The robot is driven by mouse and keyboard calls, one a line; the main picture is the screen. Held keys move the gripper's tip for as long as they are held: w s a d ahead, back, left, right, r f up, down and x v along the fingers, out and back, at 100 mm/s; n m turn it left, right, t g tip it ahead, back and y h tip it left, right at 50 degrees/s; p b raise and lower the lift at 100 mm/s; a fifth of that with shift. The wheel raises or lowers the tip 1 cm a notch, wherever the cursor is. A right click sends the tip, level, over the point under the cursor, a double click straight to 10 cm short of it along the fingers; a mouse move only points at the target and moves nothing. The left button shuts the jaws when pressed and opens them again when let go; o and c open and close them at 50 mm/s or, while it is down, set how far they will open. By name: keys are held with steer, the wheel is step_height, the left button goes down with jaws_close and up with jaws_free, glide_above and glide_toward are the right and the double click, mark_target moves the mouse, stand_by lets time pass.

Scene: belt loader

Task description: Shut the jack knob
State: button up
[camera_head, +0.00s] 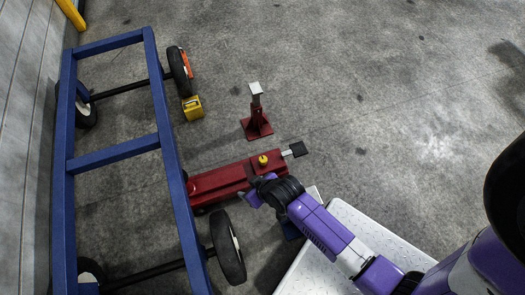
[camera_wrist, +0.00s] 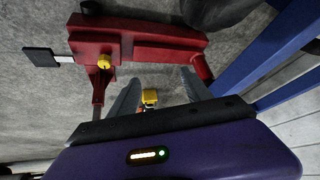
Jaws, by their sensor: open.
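The red floor jack (camera_head: 225,180) lies on the concrete beside the blue frame, and it spans the top of the wrist view (camera_wrist: 150,40). Its round yellow knob (camera_head: 263,160) sits on top near the right end; in the wrist view the knob (camera_wrist: 103,63) is left of my fingers. My gripper (camera_head: 253,187) is over the near side of the jack, just below the knob in the head view. In the wrist view its two fingers (camera_wrist: 162,74) are apart with nothing between them, and the knob is outside them. I cannot tell the knob's turn position.
The blue wheeled frame (camera_head: 115,152) stands left, with a black tyre (camera_head: 228,247) close to the jack. A red jack stand (camera_head: 256,122) and a yellow box (camera_head: 192,107) stand beyond the jack. A black pad (camera_head: 297,149) sticks out at the jack's right end. Floor right is open.

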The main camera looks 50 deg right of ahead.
steer(key=w+d+f+g+b, duration=0.3)
steer(key=w+d+f+b, duration=0.3)
steer(key=d+f, duration=0.3)
steer(key=g+b, duration=0.3)
steer(key=b, duration=0.2)
glide_above(263, 159)
steer(key=f, duration=0.3)
steer(key=shift+a, duration=0.2)
steer(key=shift+d+f, duration=0.15)
steer(key=shift+f, duration=0.1)
step_height(263, 159, down, 7)
steer(key=b, duration=0.4)
steer(key=shift+f, duration=0.1)
steer(key=shift+c, duration=0.3)
jaws_close()
